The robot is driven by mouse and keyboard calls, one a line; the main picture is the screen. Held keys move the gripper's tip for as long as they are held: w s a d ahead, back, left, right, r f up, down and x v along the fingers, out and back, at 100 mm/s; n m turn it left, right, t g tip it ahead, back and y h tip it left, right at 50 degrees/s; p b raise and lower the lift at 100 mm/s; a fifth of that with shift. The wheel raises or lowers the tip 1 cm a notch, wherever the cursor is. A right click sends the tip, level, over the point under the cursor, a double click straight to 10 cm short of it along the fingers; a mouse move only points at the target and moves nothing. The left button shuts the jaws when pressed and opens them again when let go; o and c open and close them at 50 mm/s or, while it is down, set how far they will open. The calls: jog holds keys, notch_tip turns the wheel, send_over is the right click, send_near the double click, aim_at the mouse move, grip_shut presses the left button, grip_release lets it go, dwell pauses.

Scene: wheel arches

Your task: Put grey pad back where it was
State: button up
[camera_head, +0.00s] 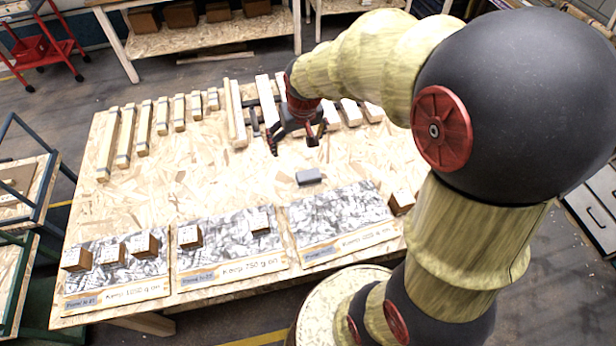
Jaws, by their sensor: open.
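The grey pad (308,177) is a small flat-sided block lying on the chipboard table (150,195), just behind the right-hand marbled panel (340,212). My gripper (293,148) is open with its fingers pointing down over the table, above and behind the pad in the picture. Nothing shows between the fingers, and they look apart from the pad. My arm comes in from the right and hides part of the table's right side.
The left panel (125,268) carries several brown blocks, and the middle panel (232,250) carries two. One brown block (401,202) stands at the right panel's right edge. Pale wooden bars (127,135) line the back. The table's centre left is clear.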

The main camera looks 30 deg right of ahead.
jog(key=s+a+r+n+t, duration=0.1)
jog(key=s+a+r, duration=0.3)
jog(key=s, duration=0.6)
jog(key=s+a+r+n+t, duration=0.1)
jog(key=s+a+r, duration=0.3)
jog(key=s+r, duration=0.5)
jog(key=shift+s+a+y, duration=0.15)
jog(key=shift+s+y, duration=0.15)
jog(key=shift+s, duration=0.3)
